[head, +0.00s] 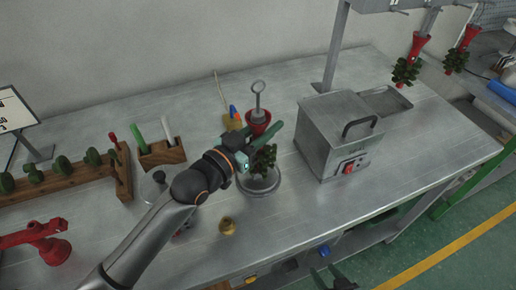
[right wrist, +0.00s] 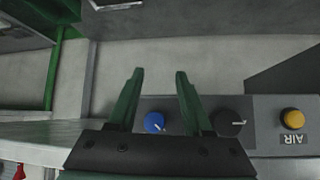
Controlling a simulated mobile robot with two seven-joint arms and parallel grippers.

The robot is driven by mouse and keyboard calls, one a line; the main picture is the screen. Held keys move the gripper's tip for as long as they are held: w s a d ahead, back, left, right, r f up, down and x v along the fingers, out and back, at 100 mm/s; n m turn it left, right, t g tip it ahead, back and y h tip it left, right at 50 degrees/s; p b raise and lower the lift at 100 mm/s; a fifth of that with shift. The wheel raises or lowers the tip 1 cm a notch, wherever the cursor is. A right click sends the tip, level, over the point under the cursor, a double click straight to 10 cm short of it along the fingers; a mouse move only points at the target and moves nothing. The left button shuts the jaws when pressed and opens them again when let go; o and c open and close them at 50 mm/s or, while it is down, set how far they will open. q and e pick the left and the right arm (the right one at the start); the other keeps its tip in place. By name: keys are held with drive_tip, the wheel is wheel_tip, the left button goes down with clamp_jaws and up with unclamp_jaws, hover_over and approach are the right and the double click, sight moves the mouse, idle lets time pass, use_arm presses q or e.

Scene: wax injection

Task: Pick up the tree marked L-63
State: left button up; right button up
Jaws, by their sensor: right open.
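A tree with dark green wax pieces (head: 264,158) and a red cup-shaped base (head: 258,122) stands upside down over a round glass dish (head: 262,187). A metal rod with a ring (head: 258,98) rises above the red base. My left gripper (head: 279,138) is at this tree, its green fingers in front of it; whether they grip it is unclear. Two more trees with red bases hang at the right, a nearer one (head: 406,72) and a farther one (head: 456,60). No L-63 mark is readable. My right gripper (right wrist: 158,72) is open and empty, low at the bench front.
A grey metal box with a black handle (head: 338,135) stands right of the dish. A wooden rack (head: 70,180) and a red tool (head: 40,241) are at left. In the right wrist view, a panel has a blue knob (right wrist: 154,122), a black knob (right wrist: 230,122) and a yellow button (right wrist: 293,118).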

use_arm(q)
clamp_jaws()
idle(0.9)
